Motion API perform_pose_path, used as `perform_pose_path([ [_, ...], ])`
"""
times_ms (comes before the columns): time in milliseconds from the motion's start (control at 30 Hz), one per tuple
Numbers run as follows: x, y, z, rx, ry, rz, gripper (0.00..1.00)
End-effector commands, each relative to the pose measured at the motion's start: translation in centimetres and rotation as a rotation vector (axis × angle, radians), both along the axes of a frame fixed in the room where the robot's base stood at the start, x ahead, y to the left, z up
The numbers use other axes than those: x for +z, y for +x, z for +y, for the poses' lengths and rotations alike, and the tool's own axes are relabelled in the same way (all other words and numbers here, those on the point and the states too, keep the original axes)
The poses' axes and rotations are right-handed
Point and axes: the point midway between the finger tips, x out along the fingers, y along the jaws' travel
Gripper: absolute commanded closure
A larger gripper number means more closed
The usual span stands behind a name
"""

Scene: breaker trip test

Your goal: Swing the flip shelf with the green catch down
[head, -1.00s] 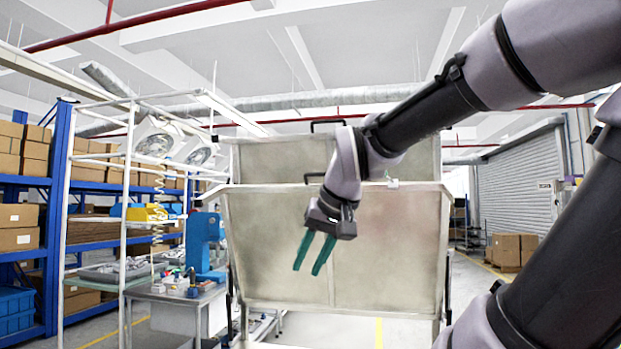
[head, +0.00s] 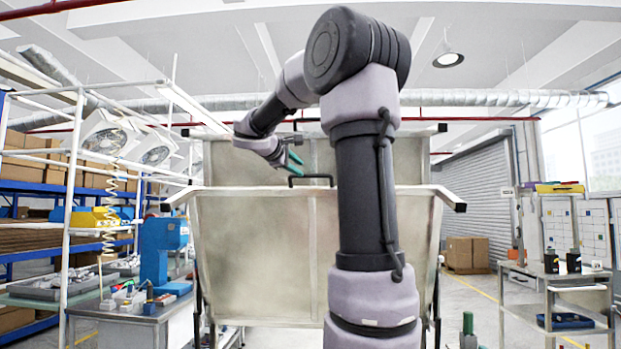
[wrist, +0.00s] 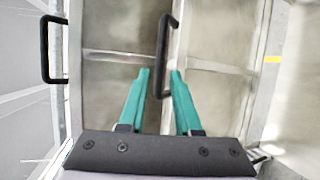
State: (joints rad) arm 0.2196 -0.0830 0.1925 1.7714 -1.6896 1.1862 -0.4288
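Two pale flip shelves stand raised, one behind the other. The front shelf (head: 255,255) has a black handle (head: 310,179) at its top edge; the rear shelf (head: 225,165) rises behind it. My gripper (head: 299,164), with teal fingers, is just above the front shelf's top edge, close to that handle. In the wrist view the gripper (wrist: 160,73) is open, and the lower end of a black handle (wrist: 163,85) shows between its fingers; contact cannot be told. Another black handle (wrist: 47,50) shows at the left. I cannot make out a green catch; my arm hides part of both shelves.
A white rack frame (head: 75,200) and a workbench (head: 135,312) with a blue machine (head: 160,255) stand at the left. A metal cart (head: 560,280) stands at the right. Cardboard boxes (head: 467,254) lie behind.

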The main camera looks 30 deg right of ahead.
Motion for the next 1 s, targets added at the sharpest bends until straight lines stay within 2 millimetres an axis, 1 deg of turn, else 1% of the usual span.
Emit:
perform_pose_path([
  [200, -1.1, 1.9, -3.7, -0.004, 0.003, 0.003, 0.68],
  [400, -1.8, 3.5, -6.4, -0.003, 0.003, 0.001, 0.68],
  [600, -2.1, 4.3, -7.7, -0.001, 0.004, 0.000, 0.68],
  [900, -2.2, 4.4, -7.8, 0.000, 0.004, -0.001, 0.68],
  [967, -2.2, 4.4, -7.8, 0.000, 0.004, -0.001, 0.91],
  [1000, -2.2, 4.4, -7.8, 0.000, 0.004, -0.001, 1.00],
])
